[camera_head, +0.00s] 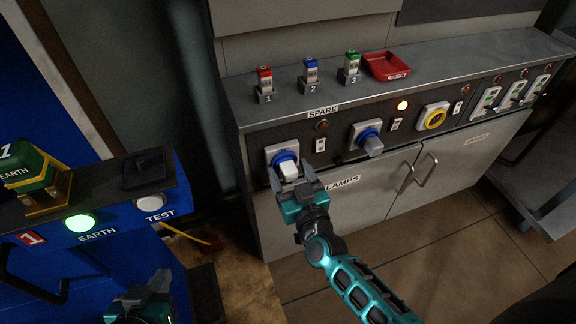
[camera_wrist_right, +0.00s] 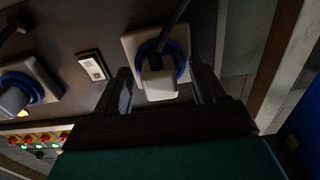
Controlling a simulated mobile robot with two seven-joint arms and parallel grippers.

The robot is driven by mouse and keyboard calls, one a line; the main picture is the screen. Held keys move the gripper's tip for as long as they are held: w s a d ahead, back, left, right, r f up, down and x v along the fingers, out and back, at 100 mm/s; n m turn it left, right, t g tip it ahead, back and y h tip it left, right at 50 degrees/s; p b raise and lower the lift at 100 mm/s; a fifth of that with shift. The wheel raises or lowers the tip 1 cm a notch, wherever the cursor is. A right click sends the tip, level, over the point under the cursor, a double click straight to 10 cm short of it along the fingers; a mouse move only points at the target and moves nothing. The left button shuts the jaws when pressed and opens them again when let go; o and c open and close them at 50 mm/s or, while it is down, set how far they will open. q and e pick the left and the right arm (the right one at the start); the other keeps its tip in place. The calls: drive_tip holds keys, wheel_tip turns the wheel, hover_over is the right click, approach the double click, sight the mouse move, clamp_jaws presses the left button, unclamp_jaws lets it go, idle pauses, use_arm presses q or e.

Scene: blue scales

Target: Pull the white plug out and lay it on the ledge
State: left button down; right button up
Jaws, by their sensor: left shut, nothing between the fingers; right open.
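The white plug (camera_head: 289,171) sits in the blue round socket at the left end of the dark panel. In the right wrist view the white plug (camera_wrist_right: 160,86) shows with a dark cord, in a blue ring on a pale plate. My right gripper (camera_head: 296,181) is open, with one finger on each side of the plug; I cannot tell whether they touch it. Its two fingers also show in the right wrist view (camera_wrist_right: 164,80). The grey ledge (camera_head: 440,58) runs along the top above the panel. My left gripper (camera_head: 150,288) is shut and empty at the bottom left.
A grey plug (camera_head: 372,144) sits in another blue socket to the right. Red, blue and green numbered pieces and a red REJECT tray (camera_head: 386,66) stand on the ledge; bare ledge lies right of the tray. A blue unit with a TEST button (camera_head: 150,202) stands at the left.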

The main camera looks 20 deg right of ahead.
sight(292, 178)
drive_tip(key=shift+p, duration=0.4)
idle(0.7)
drive_tip(key=shift+c, duration=0.3)
clamp_jaws()
idle(0.4)
drive_tip(key=shift+s, duration=0.15)
drive_tip(key=shift+s+p, duration=0.6)
drive_tip(key=shift+s, duration=0.75)
drive_tip(key=shift+s+d+p, duration=0.1)
drive_tip(key=shift+s+p, duration=0.35)
drive_tip(key=shift+s, duration=1.05)
